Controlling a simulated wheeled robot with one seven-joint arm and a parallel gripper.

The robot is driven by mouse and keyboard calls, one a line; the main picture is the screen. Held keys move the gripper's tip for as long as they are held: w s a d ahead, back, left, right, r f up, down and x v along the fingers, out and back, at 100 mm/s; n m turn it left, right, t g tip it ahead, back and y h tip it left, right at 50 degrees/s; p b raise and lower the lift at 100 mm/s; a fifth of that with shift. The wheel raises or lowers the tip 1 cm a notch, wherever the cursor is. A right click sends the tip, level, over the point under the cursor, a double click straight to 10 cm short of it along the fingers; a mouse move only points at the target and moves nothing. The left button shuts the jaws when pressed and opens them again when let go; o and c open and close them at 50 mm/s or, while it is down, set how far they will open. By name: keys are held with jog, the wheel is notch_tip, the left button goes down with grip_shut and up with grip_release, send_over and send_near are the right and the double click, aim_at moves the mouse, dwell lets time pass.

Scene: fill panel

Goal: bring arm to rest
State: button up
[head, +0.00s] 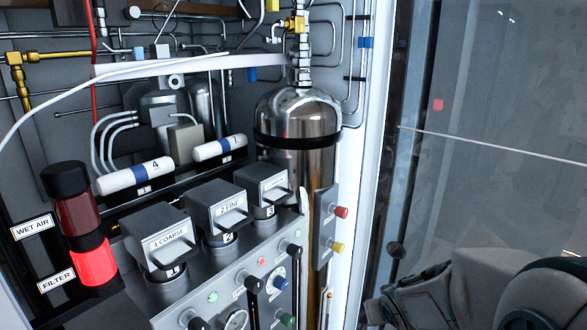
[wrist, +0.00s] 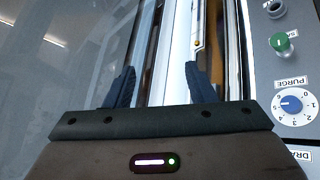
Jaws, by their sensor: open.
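My gripper (wrist: 158,85) shows in the wrist view with its two dark blue fingers spread apart and nothing between them. Behind the gap are the panel's bright edge strip and a brass-coloured rod. In the head view, part of my arm (head: 480,290) is at the bottom right, to the right of the panel's white side edge. The gripper's fingertips cannot be made out in that view.
The fill panel holds a silver cylinder (head: 298,125), grey filter housings (head: 160,240), a red-lit filter (head: 92,260), white cartridges (head: 135,175) and valve knobs. A white hose (head: 130,70) arcs across the upper left. A purge dial (wrist: 291,104) is right of my gripper. A glass pane (head: 500,100) stands at right.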

jog(key=s+a+r+g, duration=0.2)
jog(key=s+r, duration=0.2)
jog(key=s, duration=0.4)
jog(key=s+a+r+m+g+y, duration=0.1)
jog(key=s+a+r, duration=0.2)
jog(key=s, duration=0.4)
jog(key=shift+s+a+r+g, duration=0.2)
jog(key=shift+s+r+g, duration=0.2)
jog(key=shift+c, duration=0.3)
dwell(0.7)
